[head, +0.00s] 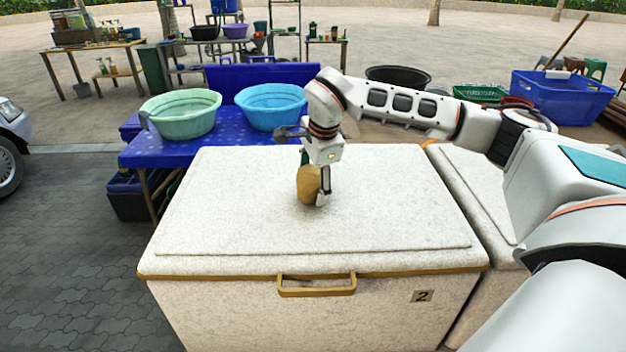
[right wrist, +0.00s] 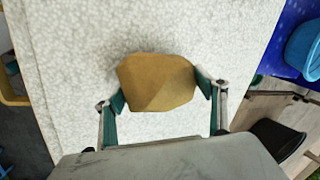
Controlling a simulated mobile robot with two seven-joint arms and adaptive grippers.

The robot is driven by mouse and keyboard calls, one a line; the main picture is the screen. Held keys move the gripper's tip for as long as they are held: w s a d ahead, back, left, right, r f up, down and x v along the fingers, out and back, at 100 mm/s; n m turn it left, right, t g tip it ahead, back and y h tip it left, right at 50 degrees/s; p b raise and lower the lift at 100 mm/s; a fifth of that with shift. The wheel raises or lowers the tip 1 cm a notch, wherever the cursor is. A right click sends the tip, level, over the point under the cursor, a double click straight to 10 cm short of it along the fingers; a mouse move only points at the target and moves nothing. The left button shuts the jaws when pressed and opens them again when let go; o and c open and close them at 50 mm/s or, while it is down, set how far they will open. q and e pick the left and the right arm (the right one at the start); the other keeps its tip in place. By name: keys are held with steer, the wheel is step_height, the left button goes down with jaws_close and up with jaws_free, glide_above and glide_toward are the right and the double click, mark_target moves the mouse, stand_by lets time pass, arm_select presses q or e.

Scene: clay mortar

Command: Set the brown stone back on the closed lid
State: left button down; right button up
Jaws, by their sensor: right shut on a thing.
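The brown stone (head: 308,184) is at the middle of the closed white speckled lid (head: 230,215) in the head view. My right gripper (head: 314,190) reaches down over it from the right and is shut on it. In the right wrist view the stone (right wrist: 157,82) sits between the two fingers of the gripper (right wrist: 160,88), with the lid (right wrist: 200,30) behind it. The stone's underside is at or very near the lid; I cannot tell if it touches. My left gripper does not show.
The chest has a tan handle (head: 317,291) in front. A second white chest (head: 470,185) stands at right. Behind, a blue table (head: 225,140) holds a green basin (head: 185,115) and a blue basin (head: 270,108). The lid around the stone is clear.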

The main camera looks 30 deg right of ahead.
steer(key=shift+f, duration=0.3)
steer(key=o, duration=2.2)
steer(key=shift+c, duration=0.2)
steer(key=shift+o, duration=1.4)
steer(key=shift+s+f, duration=0.1)
steer(key=shift+f, duration=0.1)
steer(key=shift+r+p, duration=0.4)
steer(key=shift+r, duration=4.7)
steer(key=shift+f, duration=0.1)
